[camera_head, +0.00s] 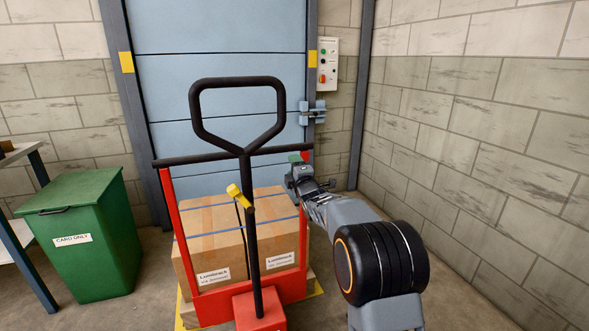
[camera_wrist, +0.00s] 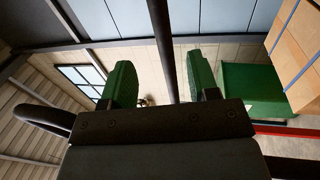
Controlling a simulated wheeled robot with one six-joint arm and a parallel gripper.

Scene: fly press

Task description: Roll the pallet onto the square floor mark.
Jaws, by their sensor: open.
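The pallet (camera_head: 188,315) stands in front of the blue door and shows only at its edges. It carries cardboard boxes (camera_head: 206,232), which also show in the wrist view (camera_wrist: 298,50). A red pallet truck (camera_head: 172,215) stands at its near side, with a black loop handle (camera_head: 237,82) and a black crossbar (camera_head: 195,159). Yellow floor marking (camera_head: 180,325) shows beside the pallet; its full outline is hidden. My gripper (camera_head: 298,160) is open at the crossbar's right end. In the wrist view the bar (camera_wrist: 162,40) runs between the green fingers; I cannot tell whether they touch it.
A green bin (camera_head: 85,235) stands left, beside a table (camera_head: 40,165). The blue door (camera_head: 220,40) closes off the back, with a control box (camera_head: 328,62) to its right. A block wall (camera_head: 480,130) bounds the right; some floor (camera_head: 470,295) there is clear.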

